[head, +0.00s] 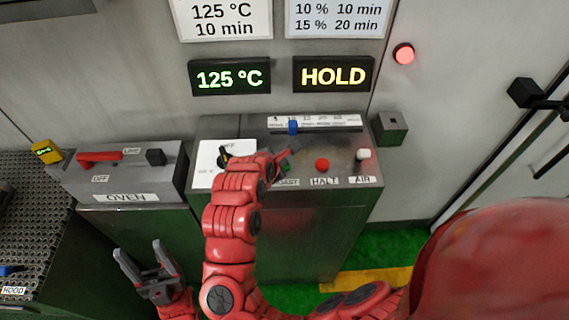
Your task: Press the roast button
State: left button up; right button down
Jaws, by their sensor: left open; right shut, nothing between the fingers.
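The roast button is mostly hidden; a small green patch (285,169) shows above the partly covered label (288,182), which reads "OAST". My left gripper (139,248) is open and empty, low at the left in front of the oven box, fingers pointing up.
The console (350,193) also carries a red HALT button (322,165), a white AIR switch (363,154) and a blue slider (293,127). Displays read "125 °C" (229,78) and "HOLD" (333,75). A red wall lamp (403,54) is lit. The oven box (125,180) stands at left.

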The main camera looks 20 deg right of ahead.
jog(key=shift+f, duration=0.2)
jog(key=shift+r, duration=0.15)
dwell(0.4)
jog(key=shift+r, duration=0.75)
jog(key=shift+r, duration=0.1)
jog(key=shift+r, duration=2.5)
